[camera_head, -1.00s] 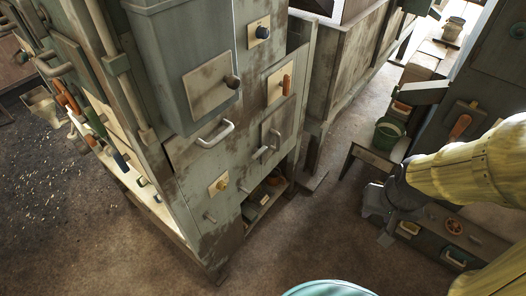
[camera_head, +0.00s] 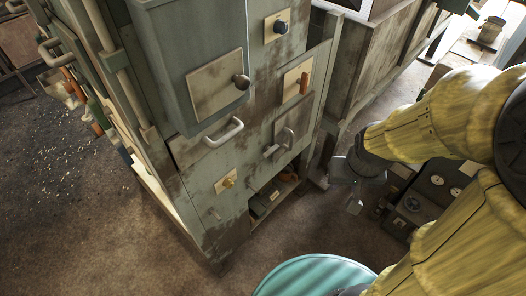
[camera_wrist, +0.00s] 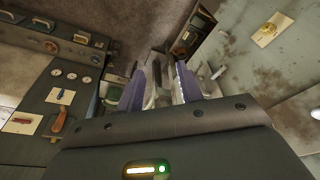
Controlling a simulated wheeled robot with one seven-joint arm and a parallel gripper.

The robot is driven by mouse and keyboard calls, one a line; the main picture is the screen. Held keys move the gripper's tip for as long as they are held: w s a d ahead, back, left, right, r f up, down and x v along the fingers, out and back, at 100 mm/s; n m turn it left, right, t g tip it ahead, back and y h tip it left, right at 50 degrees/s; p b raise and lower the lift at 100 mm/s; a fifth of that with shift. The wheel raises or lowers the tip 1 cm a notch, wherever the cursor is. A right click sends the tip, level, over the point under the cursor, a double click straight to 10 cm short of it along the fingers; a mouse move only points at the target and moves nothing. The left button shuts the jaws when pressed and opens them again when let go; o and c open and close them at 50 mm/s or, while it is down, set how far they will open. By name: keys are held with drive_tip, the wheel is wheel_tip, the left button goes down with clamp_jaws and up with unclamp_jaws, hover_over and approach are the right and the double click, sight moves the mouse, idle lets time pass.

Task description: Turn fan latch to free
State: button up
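I cannot tell which control is the fan latch. On the green-grey cabinet in the head view, an orange upright handle (camera_head: 304,83) sits on a pale plate. A dark knob (camera_head: 280,27) sits on another plate above it. A brass knob (camera_head: 228,182) sits on a small plate lower down and also shows at upper right in the wrist view (camera_wrist: 268,30). My gripper (camera_head: 355,205) hangs to the right of the cabinet, apart from these controls. In the wrist view its two fingers (camera_wrist: 160,82) stand apart with nothing clear between them.
A panel with white gauges (camera_wrist: 70,74) and a red-brown lever (camera_wrist: 58,122) stands left in the wrist view. Brown floor (camera_head: 120,245) is open in front.

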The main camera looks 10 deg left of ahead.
drive_tip(key=shift+w+a, duration=0.1)
drive_tip(key=shift+w, duration=0.1)
